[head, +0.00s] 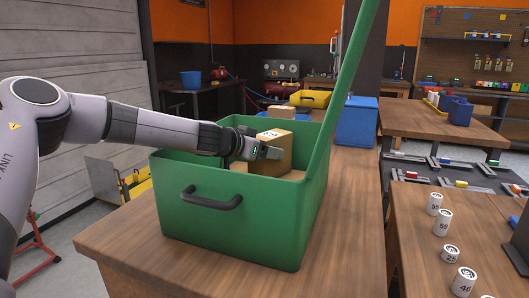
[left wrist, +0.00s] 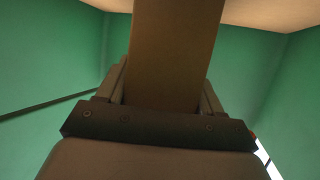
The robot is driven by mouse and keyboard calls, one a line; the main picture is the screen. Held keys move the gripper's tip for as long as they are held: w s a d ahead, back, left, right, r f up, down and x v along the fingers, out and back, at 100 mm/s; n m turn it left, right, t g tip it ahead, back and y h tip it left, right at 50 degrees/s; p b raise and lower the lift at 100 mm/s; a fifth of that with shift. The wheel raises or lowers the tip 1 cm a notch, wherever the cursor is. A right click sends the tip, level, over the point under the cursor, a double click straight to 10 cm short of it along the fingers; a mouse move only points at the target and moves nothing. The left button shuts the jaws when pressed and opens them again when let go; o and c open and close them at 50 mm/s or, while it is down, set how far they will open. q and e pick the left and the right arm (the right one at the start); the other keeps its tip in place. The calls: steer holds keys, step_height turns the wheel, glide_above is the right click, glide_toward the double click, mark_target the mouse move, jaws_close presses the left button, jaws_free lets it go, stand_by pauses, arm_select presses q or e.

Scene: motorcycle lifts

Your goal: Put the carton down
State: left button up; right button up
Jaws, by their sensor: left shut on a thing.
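A brown carton (head: 272,151) with a number on its top face is held in my left gripper (head: 262,150), whose arm reaches in from the left over the bin's wall. In the left wrist view the carton (left wrist: 172,60) stands between the two fingers, with green walls on both sides. The green bin (head: 230,226) stands on a wooden table with its lid raised at the right. My right gripper is not in view.
Another brown carton (head: 281,111) shows behind the held one. The wooden table (head: 345,220) is bare right of the bin. Several numbered white cylinders (head: 443,223) stand on a bench at the right. A blue bin (head: 356,121) stands behind.

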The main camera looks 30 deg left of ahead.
arm_select(q)
steer(key=shift+f, duration=0.1)
steer(key=o, duration=1.2)
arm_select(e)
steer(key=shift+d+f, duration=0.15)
arm_select(q)
steer(key=p+v, duration=0.3)
steer(key=v, duration=0.9)
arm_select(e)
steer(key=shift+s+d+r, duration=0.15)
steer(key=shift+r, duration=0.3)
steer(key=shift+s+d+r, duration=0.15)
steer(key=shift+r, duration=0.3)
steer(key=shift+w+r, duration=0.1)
